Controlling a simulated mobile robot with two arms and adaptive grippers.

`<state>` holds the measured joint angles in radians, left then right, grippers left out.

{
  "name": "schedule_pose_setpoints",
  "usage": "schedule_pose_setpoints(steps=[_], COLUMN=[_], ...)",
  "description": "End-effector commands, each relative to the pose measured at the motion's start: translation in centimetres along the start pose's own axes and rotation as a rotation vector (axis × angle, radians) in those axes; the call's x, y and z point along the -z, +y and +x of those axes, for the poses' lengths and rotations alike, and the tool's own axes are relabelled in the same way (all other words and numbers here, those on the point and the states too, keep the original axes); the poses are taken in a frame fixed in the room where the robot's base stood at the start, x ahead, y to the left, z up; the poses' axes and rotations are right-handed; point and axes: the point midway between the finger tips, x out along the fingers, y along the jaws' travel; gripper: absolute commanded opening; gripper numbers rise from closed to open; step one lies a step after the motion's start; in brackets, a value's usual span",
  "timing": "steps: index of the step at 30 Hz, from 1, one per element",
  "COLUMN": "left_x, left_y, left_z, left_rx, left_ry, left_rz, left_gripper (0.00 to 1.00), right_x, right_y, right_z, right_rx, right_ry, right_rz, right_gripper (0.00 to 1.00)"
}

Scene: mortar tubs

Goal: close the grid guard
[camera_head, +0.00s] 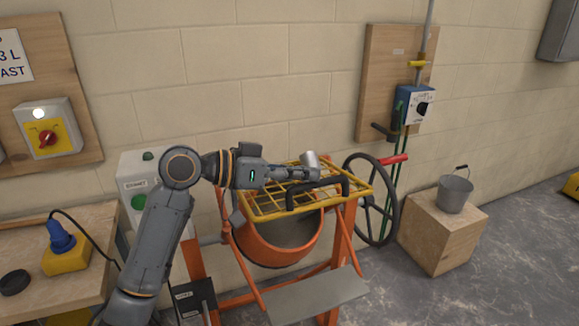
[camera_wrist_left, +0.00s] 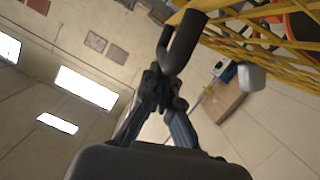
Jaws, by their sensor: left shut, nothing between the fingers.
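The grid guard (camera_head: 268,208) is a yellow mesh frame with a black bar handle (camera_head: 318,187). It lies roughly level above the orange mixer drum (camera_head: 272,250), and the drum's open mouth shows below its front edge. My left gripper (camera_head: 316,173) is shut and empty, over the guard beside the handle. In the left wrist view, the fingertips (camera_wrist_left: 160,92) are just below the black handle (camera_wrist_left: 182,46), and the yellow mesh (camera_wrist_left: 235,35) is at upper right. I cannot tell if they touch. My right gripper is not in view.
A black handwheel (camera_head: 372,200) stands right of the mixer. A grey bucket (camera_head: 455,193) sits on a wooden block (camera_head: 440,238). At left are a wooden bench (camera_head: 95,218) with a blue and yellow plug and a grey control box (camera_head: 140,165).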

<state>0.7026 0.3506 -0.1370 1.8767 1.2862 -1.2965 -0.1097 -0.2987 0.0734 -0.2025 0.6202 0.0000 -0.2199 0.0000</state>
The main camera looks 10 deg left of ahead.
Motion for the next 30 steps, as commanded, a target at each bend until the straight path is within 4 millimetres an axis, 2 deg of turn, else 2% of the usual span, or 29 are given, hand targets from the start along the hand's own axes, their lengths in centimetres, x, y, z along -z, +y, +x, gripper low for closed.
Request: schedule_pose_setpoints(steps=[1,6,13,15,24,30], left_x=[-2.3,-6.3,-10.9,-12.0,-15.2,-16.0], left_y=[-0.2,-0.2,-0.8,-1.1,-2.4,-2.8], left_z=[0.7,1.9,3.0,3.4,4.2,4.4], left_rx=[0.011,0.052,0.1,0.099,0.098,0.098], left_ry=[-0.004,-0.004,-0.005,-0.003,-0.003,-0.001], left_rz=[0.042,0.195,0.38,0.376,0.372,0.373], left_gripper=[0.0,0.0,0.0,0.0,0.0,0.0], right_x=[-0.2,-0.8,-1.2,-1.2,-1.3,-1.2], right_y=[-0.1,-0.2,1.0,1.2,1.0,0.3], right_z=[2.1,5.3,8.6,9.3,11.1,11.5], right_rx=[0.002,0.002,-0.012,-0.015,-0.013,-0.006], right_ry=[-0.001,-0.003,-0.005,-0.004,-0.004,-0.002], right_rz=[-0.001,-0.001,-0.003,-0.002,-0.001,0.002], right_gripper=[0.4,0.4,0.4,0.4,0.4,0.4])
